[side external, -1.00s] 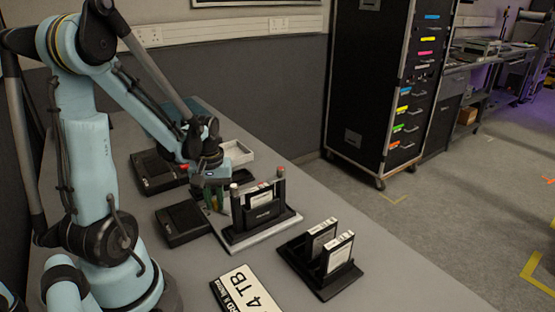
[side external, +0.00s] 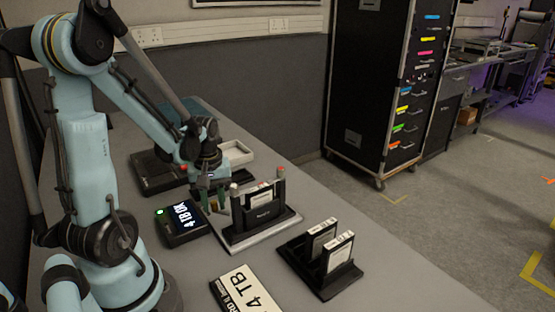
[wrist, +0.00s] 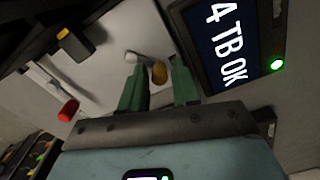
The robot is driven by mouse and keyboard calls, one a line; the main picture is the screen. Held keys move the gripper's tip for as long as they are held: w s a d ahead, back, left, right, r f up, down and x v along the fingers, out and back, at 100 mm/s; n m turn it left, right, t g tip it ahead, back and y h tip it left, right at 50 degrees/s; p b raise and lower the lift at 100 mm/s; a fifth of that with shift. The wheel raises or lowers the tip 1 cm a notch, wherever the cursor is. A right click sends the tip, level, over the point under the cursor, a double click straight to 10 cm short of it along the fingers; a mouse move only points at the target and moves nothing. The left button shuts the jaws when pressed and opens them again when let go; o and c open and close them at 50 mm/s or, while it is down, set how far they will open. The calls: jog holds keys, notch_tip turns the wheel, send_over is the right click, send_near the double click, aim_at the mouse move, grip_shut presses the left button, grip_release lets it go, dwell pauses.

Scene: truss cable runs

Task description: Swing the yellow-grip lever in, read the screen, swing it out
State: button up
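My gripper (wrist: 158,82) has its two green fingers apart. The lever's yellow grip (wrist: 160,73) shows between them, with gaps seen on both sides. In the side view my gripper (side external: 210,200) is low at the left of the dock (side external: 263,232), and it mostly hides the lever there. A drive (side external: 262,194) stands upright in the dock. The screen (side external: 186,216), left of the dock, is lit; in the wrist view the screen (wrist: 222,40) reads "4 TB OK" beside a glowing green light (wrist: 278,64).
A black rack (side external: 318,268) with two upright drives stands to the right of the dock. A "4 TB" plate (side external: 243,290) lies at the front. A pale tray (side external: 236,152) and black box (side external: 157,172) are behind. A red knob (wrist: 68,110) shows at the wrist view's left.

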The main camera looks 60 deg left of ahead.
aim_at(214, 202)
jog(key=shift+o, duration=0.9)
jog(key=shift+r, duration=0.1)
notch_tip(214, 202, up, 12)
dwell(0.4)
jog(key=w+d+m+t, duration=0.1)
jog(key=d+m, duration=0.1)
jog(key=d, duration=0.1)
jog(key=w+d+m+t, duration=0.1)
jog(key=w+d+m, duration=0.1)
jog(key=d+m, duration=0.1)
jog(key=w+d+m+t+y, duration=0.1)
jog(key=d+m, duration=0.2)
jog(key=d, duration=0.1)
jog(key=shift+w+f+t, duration=0.2)
jog(key=shift+t, duration=0.2)
jog(key=w+d+m+t+h, duration=0.1)
jog(key=d+m+t, duration=0.2)
jog(key=d+m, duration=0.3)
jog(key=shift+w+d, duration=0.15)
jog(key=shift+d, duration=0.7)
